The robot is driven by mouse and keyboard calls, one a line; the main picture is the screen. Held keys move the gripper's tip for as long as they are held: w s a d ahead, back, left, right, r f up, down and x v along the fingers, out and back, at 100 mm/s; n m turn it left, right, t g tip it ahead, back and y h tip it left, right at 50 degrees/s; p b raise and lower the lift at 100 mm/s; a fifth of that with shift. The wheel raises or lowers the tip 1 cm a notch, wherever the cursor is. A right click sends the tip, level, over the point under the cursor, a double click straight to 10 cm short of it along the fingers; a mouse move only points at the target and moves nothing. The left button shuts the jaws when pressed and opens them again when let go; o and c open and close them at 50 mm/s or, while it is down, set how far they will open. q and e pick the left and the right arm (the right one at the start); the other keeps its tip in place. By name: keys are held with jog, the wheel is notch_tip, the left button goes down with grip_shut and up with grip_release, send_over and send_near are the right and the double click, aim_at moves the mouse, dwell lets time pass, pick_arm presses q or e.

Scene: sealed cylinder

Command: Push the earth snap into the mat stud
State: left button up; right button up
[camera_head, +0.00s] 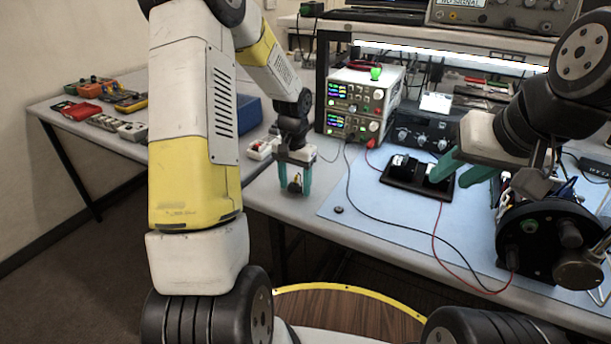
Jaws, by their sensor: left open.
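The blue mat (390,228) covers the bench top. A small dark round piece (338,210) near its left corner looks like the mat stud. My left gripper (294,192) points down over the bench's front edge, left of the mat, with its green fingers apart. A small dark and yellow piece (295,184) shows between these fingers; it may be the earth snap, but it is too small to be sure. My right gripper (448,181) is open, its green fingers pointing left and down beside the black tray (405,184).
Stacked instruments (355,100) stand behind the mat. A black cable (385,224) and a red wire (434,235) cross it to a dark round device (530,240) at right. Tools lie on the left bench. The mat's front left is mostly clear.

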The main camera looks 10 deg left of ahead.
aim_at(295, 185)
pick_arm(q)
grip_shut()
jog(key=shift+r, duration=0.15)
jog(key=shift+r, duration=0.3)
notch_tip(295, 185, up, 3)
jog(key=shift+s+d+f, duration=0.1)
jog(key=shift+s, duration=0.05)
jog(key=s+d, duration=0.2)
jog(key=s, duration=0.5)
jog(key=s+d+r, duration=0.1)
jog(key=s+d, duration=0.1)
jog(key=s, duration=0.6)
jog(key=shift+d+r, duration=0.15)
jog(key=shift+d, duration=0.15)
